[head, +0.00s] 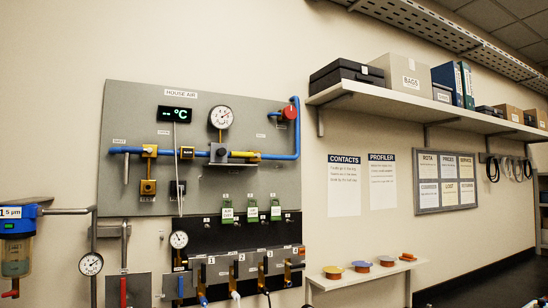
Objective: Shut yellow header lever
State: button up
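A grey panel (145,100) labelled "HOUSE AIR" hangs on the wall at the left of the head view. A blue header pipe (275,156) runs across it and turns up at the right end. A dark valve body (218,152) sits on the pipe below a round white gauge (220,118). A yellow lever (245,154) extends right from this valve, roughly in line with the pipe. Small brass-yellow fittings (149,151) sit further left on the pipe. My gripper is not in view.
A red knob (289,112) is at the pipe's upper right end. Below is a black panel (215,233) with green tags and numbered outlets. A filter (16,250) stands at far left. A loaded shelf (410,108) and a low ledge (365,274) project at the right.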

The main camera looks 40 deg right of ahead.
aim_at(233, 154)
jog(key=z, duration=1.2)
